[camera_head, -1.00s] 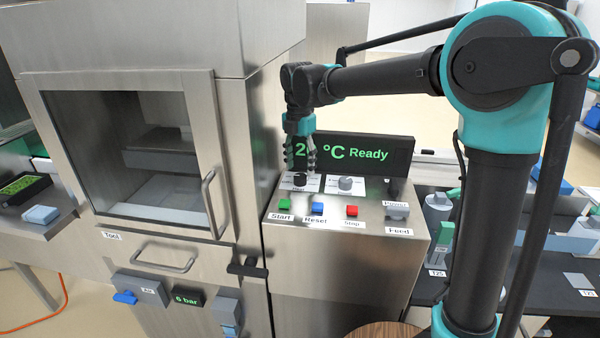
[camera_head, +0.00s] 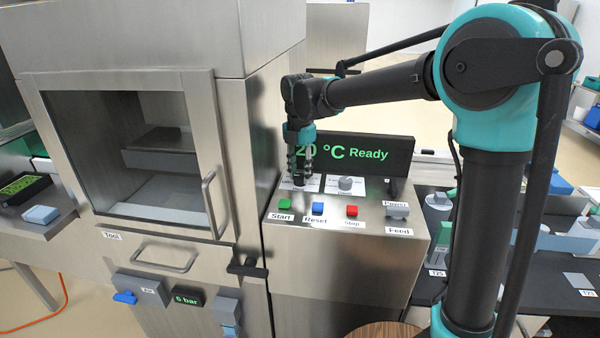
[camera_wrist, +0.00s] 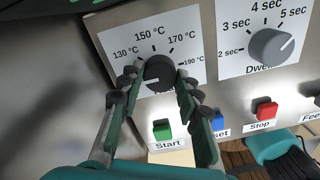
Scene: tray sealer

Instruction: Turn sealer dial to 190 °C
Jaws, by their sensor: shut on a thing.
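The black temperature dial (camera_wrist: 160,75) sits on a white scale plate (camera_wrist: 118,40) marked 130, 150, 170 and 190 °C. My gripper (camera_wrist: 160,84) is shut on the dial, with one finger on each side of it in the wrist view. The dial's pointer direction is hard to make out. In the head view my gripper (camera_head: 300,175) reaches down from above and hides most of the dial. The green display (camera_head: 365,153) behind it reads "20 °C Ready", its left end partly covered by my gripper.
The grey dwell dial (camera_wrist: 272,47) is close on the right. Green Start (camera_wrist: 163,130), blue Reset (camera_head: 318,208) and red Stop (camera_head: 352,211) buttons lie just in front. The chamber door handle (camera_head: 210,205) stands out on the left.

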